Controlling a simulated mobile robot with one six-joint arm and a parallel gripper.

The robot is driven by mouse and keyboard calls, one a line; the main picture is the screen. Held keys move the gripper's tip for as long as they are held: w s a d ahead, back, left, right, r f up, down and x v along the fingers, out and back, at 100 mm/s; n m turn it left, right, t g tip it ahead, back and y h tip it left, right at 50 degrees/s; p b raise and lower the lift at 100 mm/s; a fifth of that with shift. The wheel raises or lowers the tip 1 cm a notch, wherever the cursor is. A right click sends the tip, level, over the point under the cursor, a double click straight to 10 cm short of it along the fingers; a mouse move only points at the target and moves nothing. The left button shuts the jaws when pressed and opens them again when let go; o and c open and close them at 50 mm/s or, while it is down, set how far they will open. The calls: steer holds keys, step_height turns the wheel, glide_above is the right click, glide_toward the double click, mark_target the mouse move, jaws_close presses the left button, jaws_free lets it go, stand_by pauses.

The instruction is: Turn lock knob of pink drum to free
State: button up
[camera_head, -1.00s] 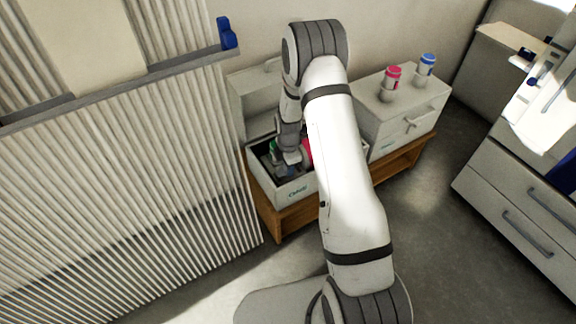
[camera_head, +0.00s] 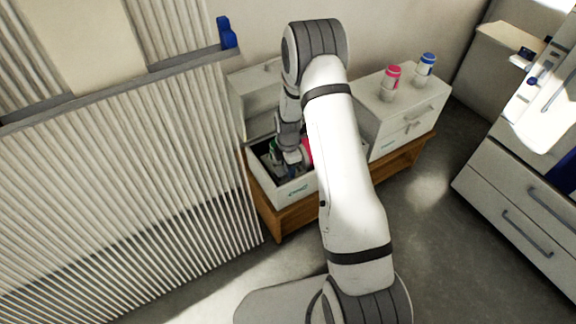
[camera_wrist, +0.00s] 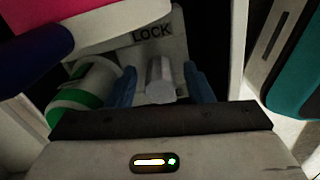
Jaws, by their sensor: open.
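A pale faceted knob (camera_wrist: 159,80) shows in the wrist view below a grey plate (camera_wrist: 172,48) marked LOCK. My gripper (camera_wrist: 161,74) is open, with one blue finger on each side of the knob. Whether the fingers touch it cannot be told. The pink and white drum (camera_wrist: 75,15) fills the top left of the wrist view. In the head view a bit of pink (camera_head: 307,151) shows beside my gripper (camera_head: 291,162), inside the open white box; my arm hides the rest.
A white and green container (camera_wrist: 88,88) lies left of the fingers; a teal thing (camera_wrist: 297,75) is at the right. The open box (camera_head: 283,191) stands on a wooden bench (camera_head: 284,219). Pink-topped (camera_head: 392,77) and blue-topped (camera_head: 427,65) jars stand on a white drawer unit (camera_head: 378,130).

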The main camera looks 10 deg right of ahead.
step_height(320, 180, up, 8)
steer(key=shift+f+p, duration=0.15)
steer(key=shift+p, duration=1)
steer(key=shift+r, duration=0.25)
steer(key=s+r+m+p, duration=0.3)
steer(key=r+p, duration=0.1)
steer(key=r, duration=0.7)
steer(key=s+r+m+t+p, duration=0.1)
steer(key=s+r+m+p, duration=0.25)
steer(key=r, duration=0.75)
steer(key=s+r+m+p, duration=0.3)
steer(key=r+p, duration=0.2)
steer(key=r, duration=0.5)
steer(key=s+r+m+t+p, duration=0.1)
steer(key=s+r+m+p, duration=0.9)
steer(key=s+r, duration=0.9)
step_height(320, 180, up, 3)
steer(key=shift+f+t+p, duration=0.1)
steer(key=shift+t+p, duration=0.2)
steer(key=shift+p, duration=0.85)
steer(key=shift+w+m, duration=0.1)
steer(key=shift+m, duration=0.15)
steer(key=shift+c, duration=0.5)
